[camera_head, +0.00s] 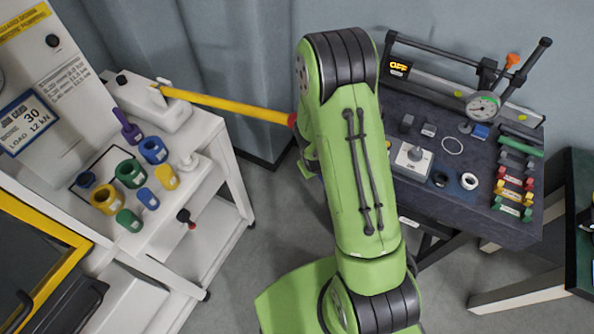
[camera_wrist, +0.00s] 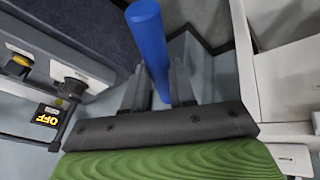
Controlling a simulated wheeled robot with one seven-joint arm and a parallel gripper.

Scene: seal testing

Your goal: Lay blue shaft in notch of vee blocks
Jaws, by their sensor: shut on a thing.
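The blue shaft (camera_wrist: 150,45) shows in the wrist view as a smooth, bright blue cylinder. My gripper (camera_wrist: 157,85) is shut on it, with one dark finger on each side. The shaft extends beyond the fingers toward the top of the view. In the head view my green arm hides my gripper and the shaft. Small coloured blocks that look like vee blocks stand at the right end of the dark bench: red (camera_head: 516,180) and green (camera_head: 512,209) ones among them. A green bar (camera_head: 521,147) lies just behind them. Their notches are too small to make out.
The dark bench (camera_head: 455,205) also carries a dial gauge (camera_head: 482,107), a grey rail (camera_head: 440,84), rings and small blocks. A white cart (camera_head: 215,170) on the left holds coloured rings. A yellow bar (camera_head: 225,103) reaches from it toward my arm. Floor shows between cart and bench.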

